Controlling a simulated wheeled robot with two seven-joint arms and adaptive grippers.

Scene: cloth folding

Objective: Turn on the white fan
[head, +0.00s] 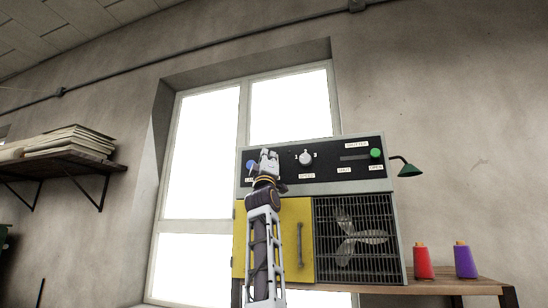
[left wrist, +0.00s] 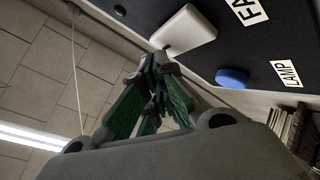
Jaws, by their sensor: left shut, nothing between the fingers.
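The machine's white fan (head: 345,232) sits behind a dark grille at its lower right. My left gripper (head: 268,158) is raised in front of the left part of the black control panel (head: 325,170). In the left wrist view, my left gripper (left wrist: 150,90) is shut and empty. Its fingertips are close to a white switch (left wrist: 184,28) beside a partly cut-off label starting "FA". Whether they touch it I cannot tell. The blue button (left wrist: 232,77) by the "LAMP" label is beside it; this button also shows in the head view (head: 250,164).
A white knob (head: 306,158) marked "SPEED" and a green knob (head: 376,153) by a shutter slider are on the panel. A yellow door (head: 292,215) is below. Red (head: 422,262) and purple (head: 464,261) spools stand on the wooden table (head: 455,287). A green lamp (head: 407,168) is at the right.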

